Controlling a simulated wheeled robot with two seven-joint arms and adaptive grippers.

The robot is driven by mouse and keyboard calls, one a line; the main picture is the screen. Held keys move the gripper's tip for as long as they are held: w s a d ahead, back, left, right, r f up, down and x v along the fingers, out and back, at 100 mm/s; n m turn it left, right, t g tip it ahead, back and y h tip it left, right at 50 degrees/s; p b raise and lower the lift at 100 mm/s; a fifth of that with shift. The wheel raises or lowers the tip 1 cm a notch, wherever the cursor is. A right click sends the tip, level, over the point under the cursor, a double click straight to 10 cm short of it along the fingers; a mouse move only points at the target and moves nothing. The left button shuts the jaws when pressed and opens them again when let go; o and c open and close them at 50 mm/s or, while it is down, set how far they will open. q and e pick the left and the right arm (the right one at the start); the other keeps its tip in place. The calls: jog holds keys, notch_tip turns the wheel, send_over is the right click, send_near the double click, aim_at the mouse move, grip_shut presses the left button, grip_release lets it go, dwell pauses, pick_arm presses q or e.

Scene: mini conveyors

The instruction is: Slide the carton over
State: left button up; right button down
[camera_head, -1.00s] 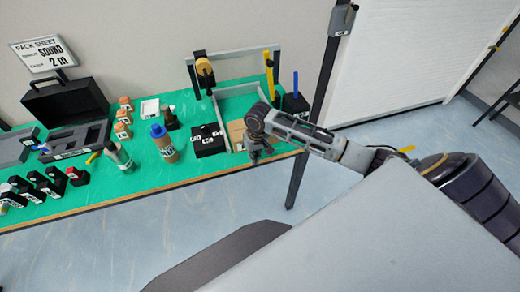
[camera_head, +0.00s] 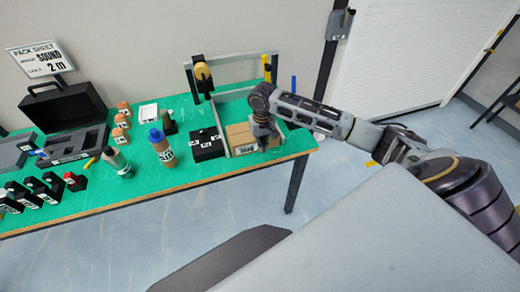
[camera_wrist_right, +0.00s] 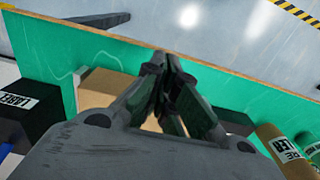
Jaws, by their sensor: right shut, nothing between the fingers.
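The brown carton (camera_head: 238,136) lies on the green table top near its right end, with a printed label on its front. My right gripper (camera_head: 266,141) points down at the carton's right part and hides some of it. In the right wrist view, the shut, empty fingers (camera_wrist_right: 163,65) lie in front of a tan surface of the carton (camera_wrist_right: 96,92). I cannot tell whether they touch it. My left gripper is not in view.
A frame with light rails (camera_head: 219,122) stands beside the carton. A black box (camera_head: 206,145) and a brown bottle with a blue cap (camera_head: 163,150) stand to its left. The table's front edge (camera_head: 200,187) is close, with open floor beyond.

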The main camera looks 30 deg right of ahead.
aim_at(259, 157)
notch_tip(259, 157, down, 10)
jog(key=shift+r, duration=0.25)
jog(key=shift+w+f, duration=0.15)
jog(key=shift+w, duration=0.1)
jog(key=shift+w+d+p, duration=0.15)
jog(key=shift+w+d, duration=0.1)
jog(key=shift+w, duration=0.6)
jog(key=shift+w+d+p, duration=0.15)
jog(key=shift+w+d, duration=0.05)
jog(key=shift+w, duration=0.65)
